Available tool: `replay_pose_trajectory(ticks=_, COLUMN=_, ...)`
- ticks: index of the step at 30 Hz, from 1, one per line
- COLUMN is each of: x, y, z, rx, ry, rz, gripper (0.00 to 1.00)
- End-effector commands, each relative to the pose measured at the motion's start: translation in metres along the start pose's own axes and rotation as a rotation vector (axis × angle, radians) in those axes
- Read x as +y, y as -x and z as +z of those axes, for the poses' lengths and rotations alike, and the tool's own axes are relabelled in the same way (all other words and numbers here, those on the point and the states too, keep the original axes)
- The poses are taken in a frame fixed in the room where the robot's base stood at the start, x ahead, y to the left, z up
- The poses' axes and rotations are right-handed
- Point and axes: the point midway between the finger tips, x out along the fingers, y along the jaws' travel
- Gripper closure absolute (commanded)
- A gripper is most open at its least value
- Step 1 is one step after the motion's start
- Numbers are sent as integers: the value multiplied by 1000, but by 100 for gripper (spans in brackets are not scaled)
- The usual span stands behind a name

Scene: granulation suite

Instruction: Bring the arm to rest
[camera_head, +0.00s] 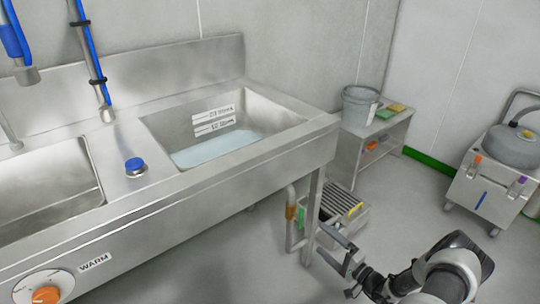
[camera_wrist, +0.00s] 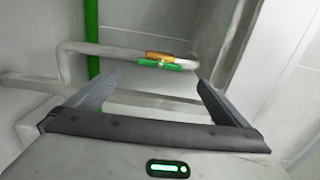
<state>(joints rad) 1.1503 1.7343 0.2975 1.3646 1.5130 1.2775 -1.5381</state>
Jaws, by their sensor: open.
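My gripper (camera_head: 338,254) is open and empty, low on the right side of the steel sink unit, in front of its right leg. In the wrist view its two fingers (camera_wrist: 158,95) stand wide apart with nothing between them. Beyond them runs a bent drain pipe with an orange and green valve (camera_wrist: 160,60). My arm reaches in from the lower right of the head view.
The steel sink (camera_head: 240,172) has some water in its right basin. A floor box with a grate (camera_head: 345,212) lies close to my gripper. A low shelf (camera_head: 378,140) with a grey bucket (camera_head: 358,106) and a wheeled cart (camera_head: 487,182) stand behind. The floor between them is clear.

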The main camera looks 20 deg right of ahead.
Motion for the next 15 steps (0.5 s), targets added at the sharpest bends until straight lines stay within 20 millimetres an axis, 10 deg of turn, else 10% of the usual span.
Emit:
replay_pose_trajectory(ticks=5, x=-19, y=-12, z=9, rx=-99, ry=-1, rz=49, gripper=0)
replay_pose_trajectory(ticks=15, x=-120, y=-34, z=79, rx=-554, ry=37, rz=532, gripper=0)
